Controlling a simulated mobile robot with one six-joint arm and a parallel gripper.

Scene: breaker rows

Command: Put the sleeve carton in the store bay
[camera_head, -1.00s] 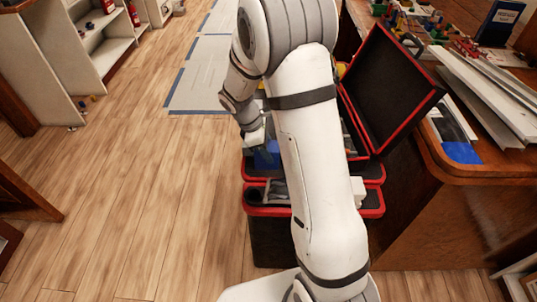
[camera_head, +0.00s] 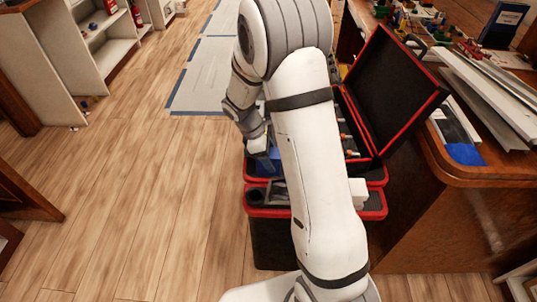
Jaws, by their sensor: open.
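My gripper (camera_head: 267,160) hangs over the left side of an open black case with red rims (camera_head: 375,214), partly hidden by my arm. Its jaws are open, close to a blue block (camera_head: 270,169) in the case; I cannot tell whether they touch it. A small white box (camera_head: 358,191) sits at the right of the case's lower tier. I cannot tell which of these is the sleeve carton. No store bay can be made out for sure; my arm hides the middle of the case.
The case's raised lid (camera_head: 397,90) leans by the wooden bench (camera_head: 495,168), which carries metal channels (camera_head: 490,95) and small parts. White shelves (camera_head: 95,50) stand at the far left. Grey floor mats (camera_head: 205,85) lie behind. The wooden floor at left is clear.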

